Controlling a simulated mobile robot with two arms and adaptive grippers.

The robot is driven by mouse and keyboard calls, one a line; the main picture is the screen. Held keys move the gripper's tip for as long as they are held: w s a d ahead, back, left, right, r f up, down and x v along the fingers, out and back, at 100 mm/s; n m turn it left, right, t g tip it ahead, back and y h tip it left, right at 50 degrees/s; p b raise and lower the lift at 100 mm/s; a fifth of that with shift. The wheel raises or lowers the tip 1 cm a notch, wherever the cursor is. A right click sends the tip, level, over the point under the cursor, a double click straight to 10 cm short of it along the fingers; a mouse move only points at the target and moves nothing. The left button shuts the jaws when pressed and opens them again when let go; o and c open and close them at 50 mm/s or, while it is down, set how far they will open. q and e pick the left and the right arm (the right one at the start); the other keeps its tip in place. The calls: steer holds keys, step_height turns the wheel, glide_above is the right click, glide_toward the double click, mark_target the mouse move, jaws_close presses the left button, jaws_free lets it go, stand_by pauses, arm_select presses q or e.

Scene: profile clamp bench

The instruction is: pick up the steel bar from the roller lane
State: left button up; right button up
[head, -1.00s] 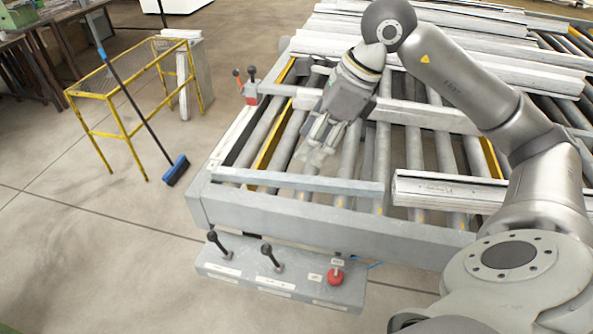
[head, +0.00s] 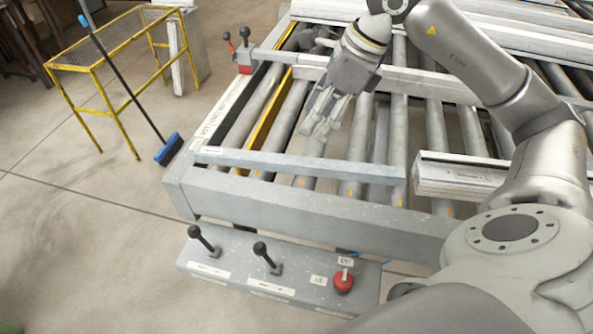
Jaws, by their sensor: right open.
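A long grey steel bar (head: 300,165) lies across the rollers near the front of the roller lane (head: 225,187), roughly parallel to its front beam. My right gripper (head: 321,128) hangs over the rollers just behind the bar, fingers pointing down and toward it. Its fingers are apart with nothing between them. A gap shows in the picture between the fingertips and the bar; their height above the rollers is hard to tell. My left gripper is out of view.
A control box (head: 230,258) with black levers and a red button (head: 344,281) juts out in front. Pale profiles (head: 460,172) lie right of the bar, more at the back. A crossbeam (head: 430,84) runs behind the gripper. A yellow stand (head: 95,68) and broom (head: 169,148) stand left.

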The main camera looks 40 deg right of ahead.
steer(key=f, duration=0.2)
glide_above(296, 160)
steer(key=s+d, duration=0.1)
steer(key=d, duration=0.1)
steer(key=f, duration=0.4)
steer(key=shift+s+a+f, duration=0.2)
steer(key=shift+f, duration=0.1)
steer(key=p+x, duration=0.1)
steer(key=x, duration=0.1)
steer(key=p+x, duration=0.1)
steer(key=x, duration=0.1)
steer(key=shift+s+f, duration=0.15)
steer(key=shift+f, duration=0.5)
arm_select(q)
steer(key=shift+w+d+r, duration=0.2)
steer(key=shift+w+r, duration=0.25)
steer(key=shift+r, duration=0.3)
arm_select(e)
steer(key=shift+r, duration=0.1)
jaws_close()
